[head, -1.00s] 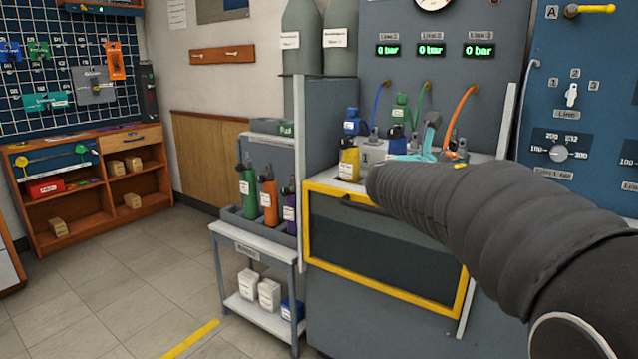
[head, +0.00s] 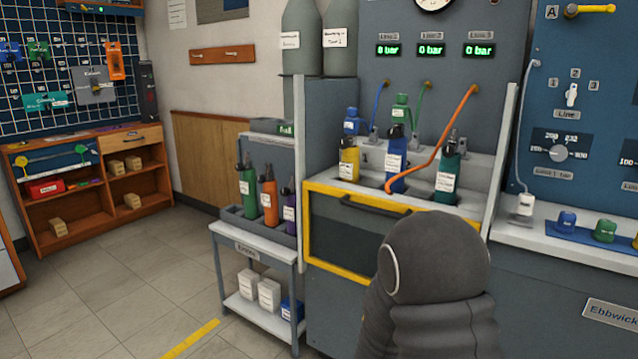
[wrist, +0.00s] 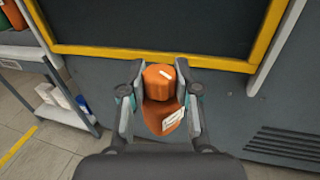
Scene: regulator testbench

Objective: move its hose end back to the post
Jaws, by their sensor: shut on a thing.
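In the wrist view, my gripper (wrist: 160,100) is shut on the orange hose end (wrist: 158,78), a block-shaped orange piece with a white label below its top. It is in front of the bench front, below the yellow frame. My arm hides the gripper and the hose end there. I cannot make out an empty post for it.
On the bench stand a yellow cylinder (head: 349,163), a blue cylinder (head: 396,165) and a teal cylinder (head: 447,180). A blue hose end (head: 354,126) and a green hose end (head: 400,112) are behind them. The cart (head: 262,249) stands left of the bench.

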